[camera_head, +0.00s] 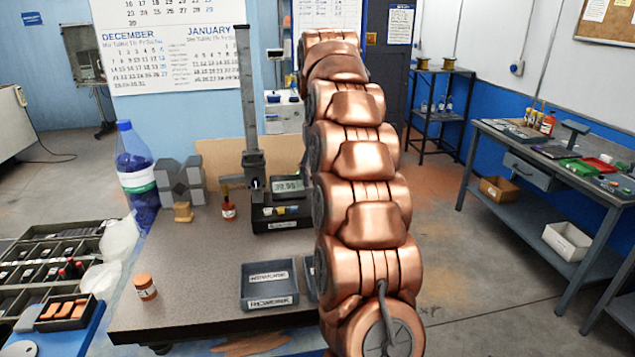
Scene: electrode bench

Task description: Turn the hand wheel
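I cannot pick out a hand wheel with certainty. An upright stand (248,90) with a graduated column rises from the bench (190,270). A small dark round part (257,184) sits low on its carriage; I cannot tell whether it is the wheel. My copper-coloured arm fills the centre right and hides the bench's right part and whatever is behind it. My gripper is not visible, so its distance from the stand does not show.
A display box (283,205), an amber bottle (229,208), grey blocks (180,182), a blue bottle (138,170), an orange-capped jar (146,287) and a labelled tray (270,287) are on or beside the bench. Open floor separates it from the right-hand workbench (545,165).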

